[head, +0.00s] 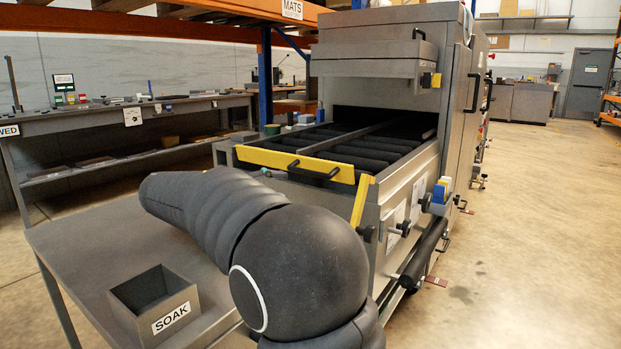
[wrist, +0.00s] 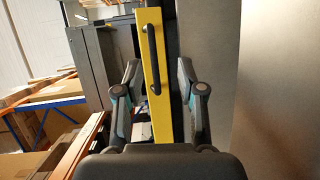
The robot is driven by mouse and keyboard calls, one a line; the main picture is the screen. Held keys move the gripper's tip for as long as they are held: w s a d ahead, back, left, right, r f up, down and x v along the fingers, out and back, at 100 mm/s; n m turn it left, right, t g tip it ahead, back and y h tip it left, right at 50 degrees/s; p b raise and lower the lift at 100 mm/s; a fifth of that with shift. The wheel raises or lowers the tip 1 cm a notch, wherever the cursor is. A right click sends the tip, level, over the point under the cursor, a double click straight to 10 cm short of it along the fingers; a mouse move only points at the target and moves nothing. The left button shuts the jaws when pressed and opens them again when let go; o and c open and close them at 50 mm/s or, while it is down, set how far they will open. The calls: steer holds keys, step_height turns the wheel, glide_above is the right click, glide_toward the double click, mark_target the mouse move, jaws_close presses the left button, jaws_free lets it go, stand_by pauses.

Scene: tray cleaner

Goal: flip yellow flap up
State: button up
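The yellow flap (head: 262,157) is a long bar across the front end of the machine's roller bed, with a black handle (head: 313,169) on its face. In the wrist view the yellow flap (wrist: 148,75) runs lengthwise up the picture, its black handle (wrist: 152,55) facing the camera. My gripper (wrist: 158,72) is open, with one finger on each side of the flap and visible gaps. I cannot tell how far the fingertips are from the flap. In the head view my dark arm hides the gripper.
The tray cleaner (head: 375,45) has a raised hood over its rollers (head: 350,150). A slanted yellow strip (head: 361,200) and knobs are at its front right corner. A metal table (head: 90,240) with a SOAK box (head: 155,305) stands left of my arm. Floor on the right is clear.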

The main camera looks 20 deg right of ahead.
mark_target(310, 174)
steer(key=shift+h, duration=0.9)
steer(key=w+d, duration=0.2)
steer(key=d, duration=0.1)
steer(key=w+d, duration=0.2)
steer(key=d, duration=0.2)
steer(key=w+d, duration=0.2)
steer(key=d, duration=0.2)
steer(key=shift+d+f, duration=0.15)
steer(key=shift+d, duration=0.1)
jaws_close()
